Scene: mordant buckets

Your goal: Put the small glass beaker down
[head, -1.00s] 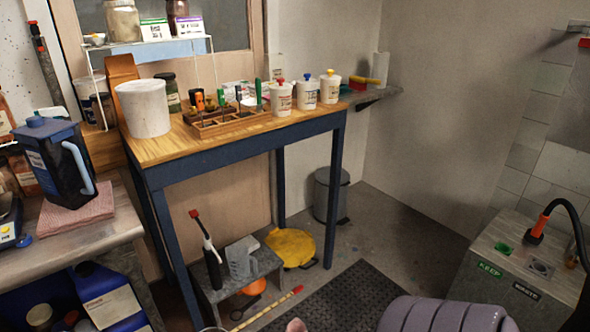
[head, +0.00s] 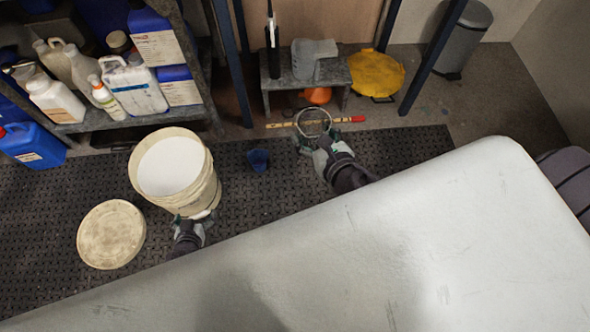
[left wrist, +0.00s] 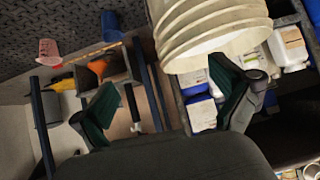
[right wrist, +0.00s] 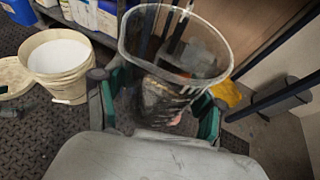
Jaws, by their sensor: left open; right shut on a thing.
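The small glass beaker (head: 313,122) is clear, with its round open rim facing up in the head view. My right gripper (head: 317,141) is shut on it and holds it over the dark mat, near the low stool. The beaker (right wrist: 172,55) fills the upper middle of the right wrist view, between the green fingers. Whether its base touches anything is hidden. My left gripper (head: 190,224) is beside the front of the white bucket (head: 205,190). In the left wrist view its fingers (left wrist: 168,105) are apart with nothing between them.
A round lid (head: 111,234) and a small blue cup (head: 258,159) lie on the dark mat (head: 45,225). Shelves of bottles stand left. A yellow item (head: 377,73) lies beside the stool.

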